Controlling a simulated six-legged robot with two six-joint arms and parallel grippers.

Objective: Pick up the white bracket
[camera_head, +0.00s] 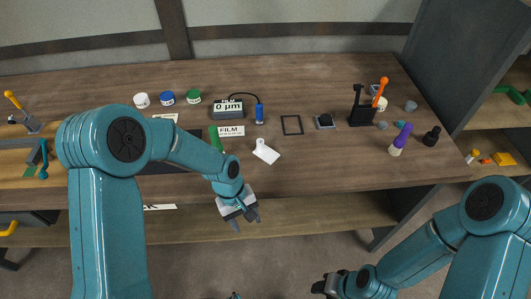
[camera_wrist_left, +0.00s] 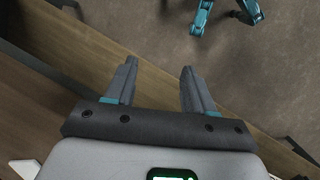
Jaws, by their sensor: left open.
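The white bracket (camera_head: 265,151) lies on the wooden table near its front edge, in the middle of the head view. My left gripper (camera_head: 246,222) is open and empty, in front of the table edge and apart from the bracket. In the left wrist view its two fingers (camera_wrist_left: 158,70) are spread, with the floor and a wooden edge beyond them.
A gauge box (camera_head: 228,109) and a FILM card (camera_head: 231,131) are behind and left of the bracket. A dark square frame (camera_head: 292,125) lies to its right. A black stand (camera_head: 362,112) and a purple-topped bottle (camera_head: 400,139) stand further right. The table front right of the bracket is clear.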

